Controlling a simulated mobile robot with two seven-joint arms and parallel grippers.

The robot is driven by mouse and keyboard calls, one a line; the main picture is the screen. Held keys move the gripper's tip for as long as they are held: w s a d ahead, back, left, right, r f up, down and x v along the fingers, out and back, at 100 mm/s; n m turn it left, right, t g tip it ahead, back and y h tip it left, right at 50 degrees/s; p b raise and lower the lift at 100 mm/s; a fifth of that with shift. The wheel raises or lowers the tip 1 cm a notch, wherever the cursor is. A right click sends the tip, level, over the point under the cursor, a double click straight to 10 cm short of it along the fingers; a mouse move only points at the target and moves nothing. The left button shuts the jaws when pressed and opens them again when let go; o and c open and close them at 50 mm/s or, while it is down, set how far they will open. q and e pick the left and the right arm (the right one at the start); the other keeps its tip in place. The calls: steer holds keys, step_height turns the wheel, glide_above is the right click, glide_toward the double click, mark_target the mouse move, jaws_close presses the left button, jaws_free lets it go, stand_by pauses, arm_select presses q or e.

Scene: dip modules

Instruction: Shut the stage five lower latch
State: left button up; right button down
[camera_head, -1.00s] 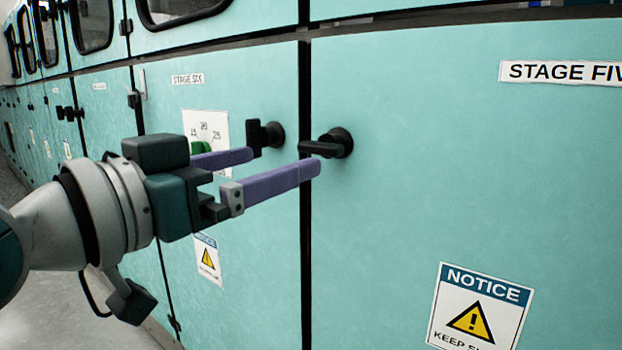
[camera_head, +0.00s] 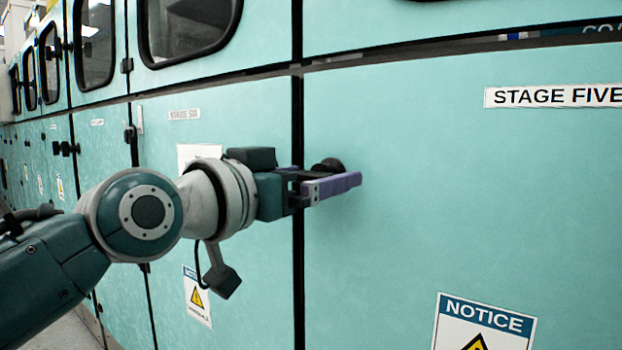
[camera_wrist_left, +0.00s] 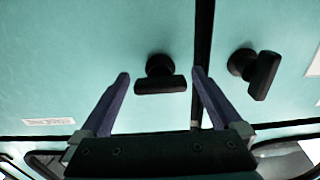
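The stage five lower latch (camera_head: 328,165) is a black round-based latch on the teal stage five door, just right of the dark door gap. In the head view my left gripper partly hides it. In the left wrist view, which is upside down, the latch (camera_wrist_left: 160,84) lies between the two purple fingers, with its handle crosswise. My left gripper (camera_wrist_left: 162,80) is open, with gaps showing on both sides of the handle. In the head view the left gripper (camera_head: 338,174) is in front of the latch. My right gripper is not in view.
The stage six latch (camera_wrist_left: 258,75) sits across the door gap, its handle nearly upright in the left wrist view. A STAGE FIVE label (camera_head: 554,96) and a NOTICE sign (camera_head: 485,322) are on the door.

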arm_select(q)
steer(key=c, duration=1.3)
steer(key=shift+n, duration=0.4)
steer(key=n+p, duration=0.1)
steer(key=n, duration=0.1)
steer(key=shift+n, duration=0.4)
steer(key=n+p, duration=0.1)
steer(key=n, duration=0.4)
steer(key=n+p, duration=0.1)
steer(key=n, duration=0.4)
steer(key=n+p, duration=0.1)
steer(key=n, duration=0.3)
steer(key=shift+n, duration=0.3)
